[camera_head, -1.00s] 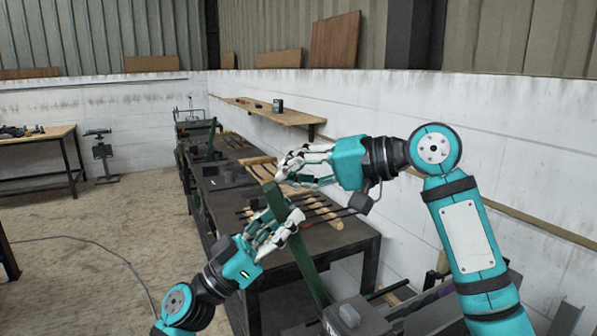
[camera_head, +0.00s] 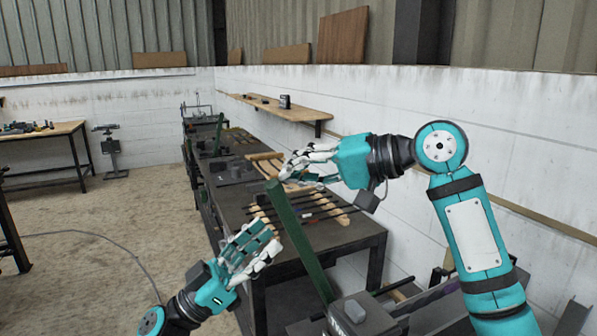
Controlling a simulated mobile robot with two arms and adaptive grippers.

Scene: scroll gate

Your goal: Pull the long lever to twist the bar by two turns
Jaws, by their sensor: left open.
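The long green lever (camera_head: 300,240) rises from a grey twisting machine (camera_head: 362,312) at the bottom of the view and leans up to the left. My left gripper (camera_head: 255,246) is open, its fingers spread, to the left of the lever and apart from it. My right gripper (camera_head: 305,160) is at the lever's top end, its fingers pointing left. I cannot tell whether its fingers touch the lever or how far they are closed. The bar in the machine cannot be made out.
A dark workbench (camera_head: 345,242) behind the lever carries several rods on wooden racks (camera_head: 265,160). A wooden shelf (camera_head: 270,106) is on the white wall to the right. Another workbench (camera_head: 45,132) stands at the far left. The floor (camera_head: 100,240) on the left is mostly clear, with a cable across it.

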